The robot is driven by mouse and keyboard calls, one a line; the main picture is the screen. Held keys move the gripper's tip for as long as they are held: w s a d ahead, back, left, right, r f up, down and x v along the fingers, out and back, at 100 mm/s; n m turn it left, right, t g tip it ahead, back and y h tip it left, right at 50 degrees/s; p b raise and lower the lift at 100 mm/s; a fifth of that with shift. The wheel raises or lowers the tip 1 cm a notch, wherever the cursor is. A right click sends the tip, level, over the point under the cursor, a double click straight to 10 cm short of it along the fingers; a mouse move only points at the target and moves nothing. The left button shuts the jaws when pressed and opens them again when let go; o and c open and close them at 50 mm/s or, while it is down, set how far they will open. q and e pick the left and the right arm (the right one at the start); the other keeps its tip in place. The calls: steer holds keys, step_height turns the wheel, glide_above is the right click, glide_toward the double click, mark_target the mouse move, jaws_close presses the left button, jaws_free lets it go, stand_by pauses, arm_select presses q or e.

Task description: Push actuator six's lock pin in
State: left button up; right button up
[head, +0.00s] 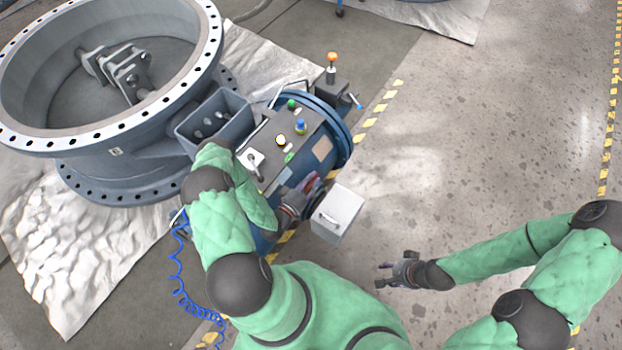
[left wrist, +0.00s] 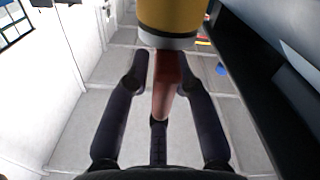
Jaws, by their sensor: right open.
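The blue actuator (head: 341,140) stands beside the large flanged valve body. No number six is readable. My left gripper (head: 310,183) is at the actuator's near right end, beside a red part that it partly hides. My right gripper (head: 388,272) is open and empty above the floor.
A pale grey box (head: 340,212) is close to my left gripper. The valve body (head: 100,145) rests on crumpled sheeting at the left. A dark post with an orange knob (head: 332,57) stands behind the actuator. A blue coiled hose (head: 178,290) hangs at lower left. The right floor is clear.

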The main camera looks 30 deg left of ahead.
stand_by(0.3)
arm_select(q)
steer(key=s, duration=1.2)
steer(key=shift+a, duration=0.45)
